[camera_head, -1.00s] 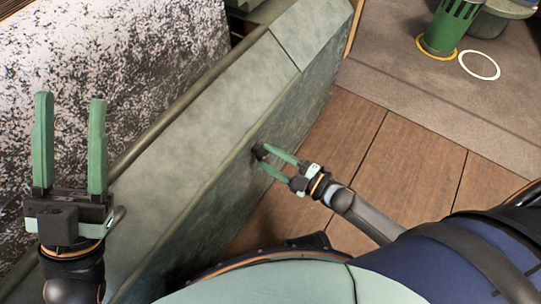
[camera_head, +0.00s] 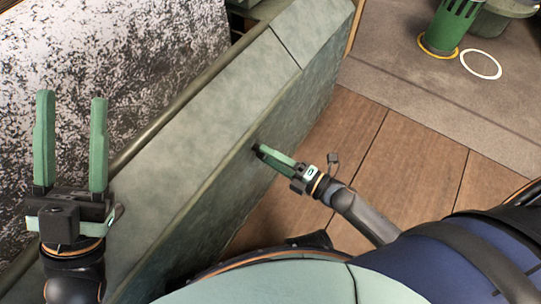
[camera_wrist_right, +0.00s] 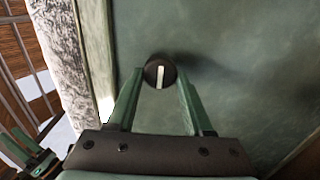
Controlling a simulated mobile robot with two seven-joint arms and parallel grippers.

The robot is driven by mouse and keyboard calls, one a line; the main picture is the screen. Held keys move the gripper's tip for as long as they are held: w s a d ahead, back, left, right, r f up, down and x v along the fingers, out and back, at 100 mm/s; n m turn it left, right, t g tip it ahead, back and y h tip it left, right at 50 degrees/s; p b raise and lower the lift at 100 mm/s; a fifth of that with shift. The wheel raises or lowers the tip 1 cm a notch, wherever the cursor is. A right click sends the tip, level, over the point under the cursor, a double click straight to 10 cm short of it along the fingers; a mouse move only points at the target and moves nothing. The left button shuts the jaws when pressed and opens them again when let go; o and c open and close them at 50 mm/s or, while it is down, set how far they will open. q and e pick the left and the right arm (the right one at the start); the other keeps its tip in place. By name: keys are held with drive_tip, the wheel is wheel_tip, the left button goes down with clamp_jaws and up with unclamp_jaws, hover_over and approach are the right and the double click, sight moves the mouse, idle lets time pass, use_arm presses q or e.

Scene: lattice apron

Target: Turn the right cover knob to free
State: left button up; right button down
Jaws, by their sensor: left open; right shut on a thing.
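The cover knob (camera_wrist_right: 160,72) is a dark round knob with a pale bar mark, on the side face of the grey-green panel (camera_wrist_right: 240,100). In the right wrist view the bar stands nearly upright. My right gripper (camera_wrist_right: 158,84) has its green fingers on both sides of the knob and is shut on it. In the head view my right gripper (camera_head: 262,152) reaches the panel's side, and the knob is mostly hidden by the fingers. My left gripper (camera_head: 71,97) is open and empty, fingers pointing up, at the left of the head view.
The long grey-green housing (camera_head: 215,100) runs diagonally, with a dark rail along its top edge. A speckled black-and-white surface (camera_head: 120,60) lies beyond it. A green slotted cylinder (camera_head: 447,28) stands in a yellow ring, beside an empty white ring (camera_head: 481,64). The wooden floor (camera_head: 400,150) is clear.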

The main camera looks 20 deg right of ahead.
idle(0.4)
drive_tip(key=shift+c, duration=1.5)
unclamp_jaws()
drive_tip(key=p+v, duration=0.2)
drive_tip(key=v, duration=1)
drive_tip(key=shift+s+d, duration=0.25)
